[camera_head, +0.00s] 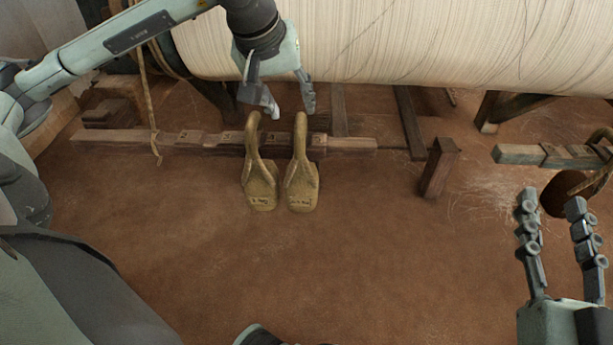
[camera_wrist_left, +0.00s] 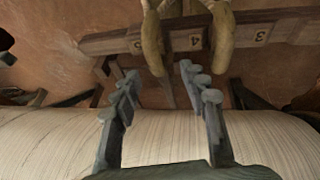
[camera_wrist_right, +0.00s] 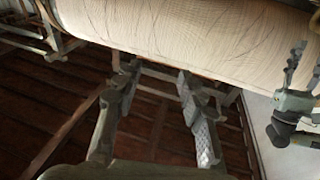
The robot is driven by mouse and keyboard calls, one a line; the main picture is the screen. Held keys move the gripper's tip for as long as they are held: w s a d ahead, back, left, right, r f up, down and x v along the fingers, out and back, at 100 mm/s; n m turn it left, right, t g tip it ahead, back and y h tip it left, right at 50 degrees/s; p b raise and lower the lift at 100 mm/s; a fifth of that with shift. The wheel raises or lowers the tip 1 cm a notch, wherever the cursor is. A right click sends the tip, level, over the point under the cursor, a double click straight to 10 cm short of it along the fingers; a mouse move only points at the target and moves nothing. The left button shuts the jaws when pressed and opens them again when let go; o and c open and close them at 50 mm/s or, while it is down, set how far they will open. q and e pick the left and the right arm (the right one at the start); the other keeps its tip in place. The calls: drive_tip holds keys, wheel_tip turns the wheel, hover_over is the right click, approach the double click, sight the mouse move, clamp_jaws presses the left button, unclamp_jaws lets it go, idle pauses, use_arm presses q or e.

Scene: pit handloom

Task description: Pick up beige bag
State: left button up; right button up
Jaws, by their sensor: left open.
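Two beige-tan weighted bags with tall looped handles are side by side at the wooden rail, the left bag (camera_head: 261,190) and the right bag (camera_head: 301,190). Small dark markings on their fronts are too small to read. My left gripper (camera_head: 290,106) is open and empty, above and behind the handles, with its fingers pointing down. In the left wrist view the handles, left (camera_wrist_left: 152,45) and right (camera_wrist_left: 222,40), stand beyond its open fingertips (camera_wrist_left: 158,75). My right gripper (camera_head: 552,203) is open and empty at the far right, away from the bags.
A numbered wooden rail (camera_head: 200,140) runs behind the bags. A large roll of cream warp threads (camera_head: 420,40) lies behind the left gripper. A short wooden post (camera_head: 438,168) stands to the right. The brown floor (camera_head: 230,270) in front is clear.

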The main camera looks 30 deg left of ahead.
sight(300, 116)
use_arm(q)
drive_tip(key=shift+w+f, duration=0.15)
drive_tip(key=shift+f, duration=0.4)
drive_tip(key=x, duration=0.3)
drive_tip(key=shift+w+d+f, duration=0.2)
drive_tip(key=shift+w+d, duration=0.05)
drive_tip(key=shift+w, duration=0.1)
drive_tip(key=shift+w+f, duration=0.3)
drive_tip(key=shift+f, duration=0.25)
use_arm(e)
drive_tip(key=r, duration=0.1)
drive_tip(key=r+t, duration=0.1)
drive_tip(key=s+r+y, duration=0.1)
drive_tip(key=shift+s+a+t, duration=0.1)
drive_tip(key=shift+a+t, duration=0.2)
use_arm(q)
drive_tip(key=shift+c, duration=0.6)
clamp_jaws()
drive_tip(key=shift+r, duration=0.1)
